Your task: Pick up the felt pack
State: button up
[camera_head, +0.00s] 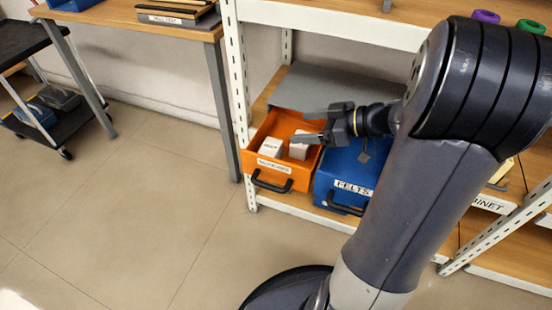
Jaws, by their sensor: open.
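My gripper (306,126) is open and reaches left over the orange drawer (247,158). Its fingers are spread, and the lower one shows just above the right white pack (299,150). I cannot tell whether it touches that pack. A left white pack (270,147) stands beside it in the same drawer, with small dark print on its front. I cannot tell from the print which one is the felt pack. A blue drawer (352,188) to the right bears a FELTS label; my gripper and arm hide much of its inside.
The drawers sit on a wooden shelf with white perforated posts (239,90). A wooden table (130,15) and black cart (60,115) stand left. The floor in front is clear.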

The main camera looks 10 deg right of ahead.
jog(key=b, duration=0.3)
send_near(279, 150)
jog(key=shift+w+a, duration=0.4)
jog(key=shift+a, duration=0.3)
jog(key=shift+x, duration=0.9)
jog(key=shift+b+x, duration=0.4)
jog(key=shift+x, duration=2.45)
jog(key=shift+f, duration=0.1)
jog(key=shift+f, duration=0.1)
jog(key=shift+c, duration=0.5)
